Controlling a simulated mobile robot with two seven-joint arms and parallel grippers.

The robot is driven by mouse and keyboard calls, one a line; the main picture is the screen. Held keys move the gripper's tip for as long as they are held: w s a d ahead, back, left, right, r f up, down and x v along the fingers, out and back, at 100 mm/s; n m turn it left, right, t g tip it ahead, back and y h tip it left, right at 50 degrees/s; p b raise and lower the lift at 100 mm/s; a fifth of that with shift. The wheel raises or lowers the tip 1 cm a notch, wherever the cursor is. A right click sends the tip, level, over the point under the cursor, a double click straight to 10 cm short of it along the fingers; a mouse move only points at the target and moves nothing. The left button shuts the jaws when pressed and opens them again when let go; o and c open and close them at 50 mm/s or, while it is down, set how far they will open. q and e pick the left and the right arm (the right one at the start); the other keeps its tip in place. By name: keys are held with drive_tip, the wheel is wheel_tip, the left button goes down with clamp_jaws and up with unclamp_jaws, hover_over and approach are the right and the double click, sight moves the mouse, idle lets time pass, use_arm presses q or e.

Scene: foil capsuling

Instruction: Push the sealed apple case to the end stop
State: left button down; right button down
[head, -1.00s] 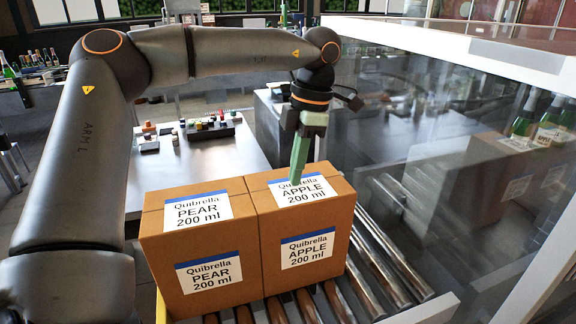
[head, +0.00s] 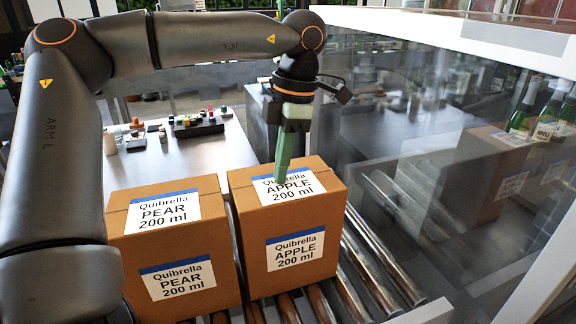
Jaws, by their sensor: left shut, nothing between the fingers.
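The apple case (head: 328,220) is a closed brown carton with blue-and-white "Quibrella APPLE 200 ml" labels on its top and front. It sits upright on a roller conveyor (head: 385,262). My left gripper (head: 281,179) reaches down over this case with its green fingers shut and empty. The fingertips overlap the top label; I cannot tell whether they touch the case. A similar pear case (head: 218,240) stands just left of the apple case, with a narrow gap between them. I cannot make out the end stop. My right gripper is not in view.
A clear guard panel with a white frame (head: 425,22) runs along the right. Behind it are bottles (head: 548,122) and another carton (head: 485,170). A steel table (head: 165,165) with small items stands behind the cases. Bare rollers show right of the apple case.

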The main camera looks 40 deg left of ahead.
use_arm(q)
drive_tip(key=shift+s+f, duration=0.35)
drive_tip(key=shift+f, duration=0.15)
drive_tip(key=shift+s+a, duration=0.1)
drive_tip(key=shift+s, duration=0.05)
drive_tip(key=shift+w+r+p, duration=0.2)
drive_tip(key=shift+r+p, duration=0.6)
drive_tip(key=shift+r, duration=0.25)
wheel_tip(320, 180, up, 11)
drive_tip(key=w, duration=0.2)
drive_tip(key=shift+d+p, duration=0.3)
drive_tip(key=shift+d, duration=0.15)
